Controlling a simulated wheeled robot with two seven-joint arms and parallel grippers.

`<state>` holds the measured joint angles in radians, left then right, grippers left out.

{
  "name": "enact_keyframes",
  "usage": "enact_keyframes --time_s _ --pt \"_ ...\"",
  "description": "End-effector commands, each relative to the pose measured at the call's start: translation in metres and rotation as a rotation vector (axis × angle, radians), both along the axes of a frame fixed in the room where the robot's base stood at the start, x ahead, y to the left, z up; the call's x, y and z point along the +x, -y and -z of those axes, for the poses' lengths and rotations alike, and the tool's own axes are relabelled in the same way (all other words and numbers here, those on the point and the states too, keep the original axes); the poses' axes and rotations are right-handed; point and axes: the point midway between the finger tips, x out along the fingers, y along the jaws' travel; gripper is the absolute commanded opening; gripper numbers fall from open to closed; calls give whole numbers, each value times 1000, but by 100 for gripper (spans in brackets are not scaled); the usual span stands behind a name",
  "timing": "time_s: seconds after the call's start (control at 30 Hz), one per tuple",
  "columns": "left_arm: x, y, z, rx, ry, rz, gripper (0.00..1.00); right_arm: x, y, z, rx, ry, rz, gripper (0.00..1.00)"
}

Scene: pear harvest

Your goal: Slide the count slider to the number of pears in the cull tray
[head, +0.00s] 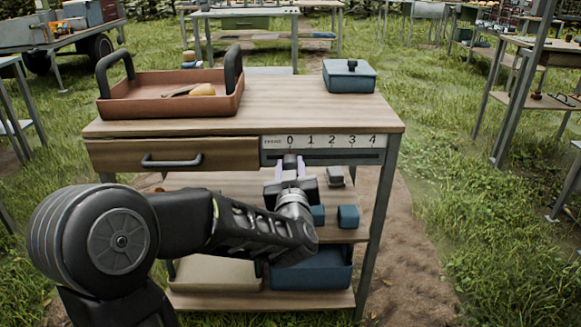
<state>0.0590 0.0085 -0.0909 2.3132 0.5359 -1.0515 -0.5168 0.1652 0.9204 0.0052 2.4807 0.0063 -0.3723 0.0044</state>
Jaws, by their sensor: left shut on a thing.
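The count scale (333,141) is a white strip on the table's front edge, marked 0 to 4, with a dark slot below it. My left gripper (291,168) is at the slot under the 0, shut on the slider knob (290,158), which is mostly hidden between the fingers. A reddish-brown tray (170,108) with two black handles stands on the table's left. In it lies a yellow-orange pear (204,90), with a thin brownish thing beside it that I cannot make out. The tray's near wall hides part of its floor. My right gripper is not in view.
A blue lidded box (349,77) stands at the table's back right. A drawer with a dark handle (172,161) is left of the scale. Shelves below hold blue blocks (348,216) and a blue bin (312,272). The slot right of my gripper is clear.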

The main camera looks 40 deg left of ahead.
Motion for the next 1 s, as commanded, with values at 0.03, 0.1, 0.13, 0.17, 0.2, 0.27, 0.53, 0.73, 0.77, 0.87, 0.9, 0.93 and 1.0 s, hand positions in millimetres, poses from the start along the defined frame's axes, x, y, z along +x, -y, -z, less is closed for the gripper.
enact_keyframes --time_s 0.03,0.1,0.13,0.17,0.2,0.27,0.53,0.73,0.77,0.87,0.9,0.93,1.0 --pt "0 0 0 0 0 0 11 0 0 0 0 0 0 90" --pt "0 0 0 0 0 0 5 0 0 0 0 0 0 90" --pt "0 0 0 0 0 0 3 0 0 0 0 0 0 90" --pt "0 0 0 0 0 0 0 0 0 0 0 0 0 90" --pt "0 0 0 0 0 0 0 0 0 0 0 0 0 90" --pt "0 0 0 0 0 0 0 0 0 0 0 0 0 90" --pt "0 0 0 0 0 0 0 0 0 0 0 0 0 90" --pt "0 0 0 0 0 0 0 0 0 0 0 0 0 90" --pt "0 0 0 0 0 0 0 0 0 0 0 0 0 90" --pt "0 0 0 0 0 0 0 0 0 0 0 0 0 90" --pt "0 0 0 0 0 0 0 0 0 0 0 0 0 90" --pt "0 0 0 0 0 0 0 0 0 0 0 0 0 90" --pt "0 0 0 0 0 0 0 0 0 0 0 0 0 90"
